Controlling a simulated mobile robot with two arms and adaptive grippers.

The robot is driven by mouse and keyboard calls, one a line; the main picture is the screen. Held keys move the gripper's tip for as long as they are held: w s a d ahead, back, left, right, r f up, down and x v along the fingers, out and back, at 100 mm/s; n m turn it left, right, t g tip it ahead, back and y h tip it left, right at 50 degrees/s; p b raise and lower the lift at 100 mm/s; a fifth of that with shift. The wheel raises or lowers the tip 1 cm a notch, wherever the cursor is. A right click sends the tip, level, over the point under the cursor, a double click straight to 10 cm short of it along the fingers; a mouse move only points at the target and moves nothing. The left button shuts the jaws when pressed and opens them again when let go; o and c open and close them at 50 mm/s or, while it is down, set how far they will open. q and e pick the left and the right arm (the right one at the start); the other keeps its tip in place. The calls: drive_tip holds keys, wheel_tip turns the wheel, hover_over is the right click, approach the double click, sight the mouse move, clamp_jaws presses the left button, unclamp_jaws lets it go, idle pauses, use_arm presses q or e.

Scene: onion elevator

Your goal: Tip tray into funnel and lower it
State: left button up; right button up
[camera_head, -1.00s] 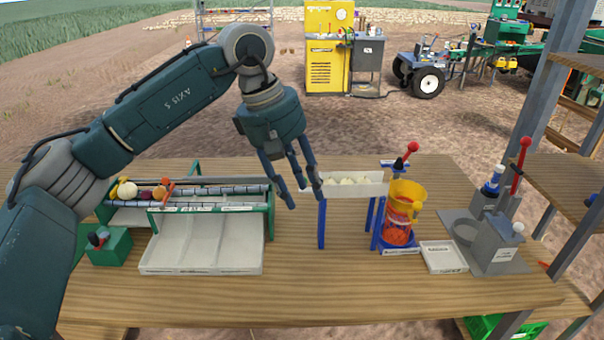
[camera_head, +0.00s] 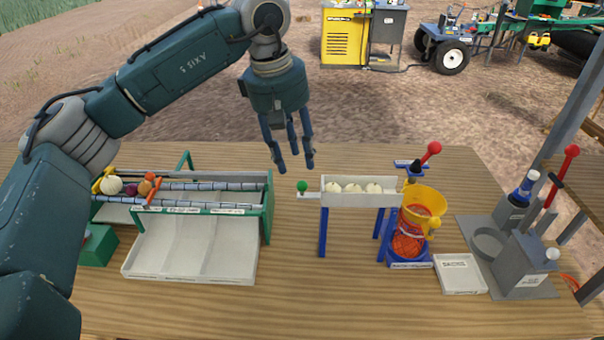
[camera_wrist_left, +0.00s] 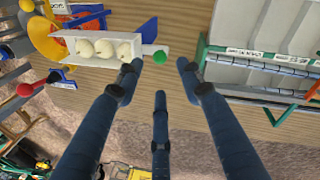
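The white tray (camera_head: 360,198) stands level on blue legs at mid-table and holds several pale onions (camera_head: 353,188). A thin handle with a green knob (camera_head: 302,186) sticks out from its left end. The yellow and orange funnel (camera_head: 425,203) stands at the tray's right end, on a blue base. My left gripper (camera_head: 293,168) hangs open and empty just above and left of the knob. In the left wrist view the knob (camera_wrist_left: 160,85) shows between the spread fingers, and the tray (camera_wrist_left: 105,46) lies at upper left. My right gripper is not in view.
A green-framed roller sorter (camera_head: 190,195) with vegetables and a pale sloping tray stands at left. A red-knobbed lever (camera_head: 431,149) rises behind the funnel. A white dish (camera_head: 460,274) and a grey press (camera_head: 520,262) stand at right. The front of the table is clear.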

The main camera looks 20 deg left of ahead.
sight(301, 182)
use_arm(q)
drive_tip(key=f, duration=0.3)
drive_tip(key=f+p, duration=0.1)
drive_tip(key=f, duration=0.1)
drive_tip(key=shift+w+d, duration=0.3)
drive_tip(key=shift+w+d+f, duration=0.1)
drive_tip(key=shift+w+f, duration=0.05)
drive_tip(key=shift+f, duration=0.45)
drive_tip(key=shift+w+d+f, duration=0.1)
drive_tip(key=shift+w+f, duration=0.05)
drive_tip(key=shift+f, duration=0.55)
drive_tip(key=shift+c, duration=0.8)
clamp_jaws()
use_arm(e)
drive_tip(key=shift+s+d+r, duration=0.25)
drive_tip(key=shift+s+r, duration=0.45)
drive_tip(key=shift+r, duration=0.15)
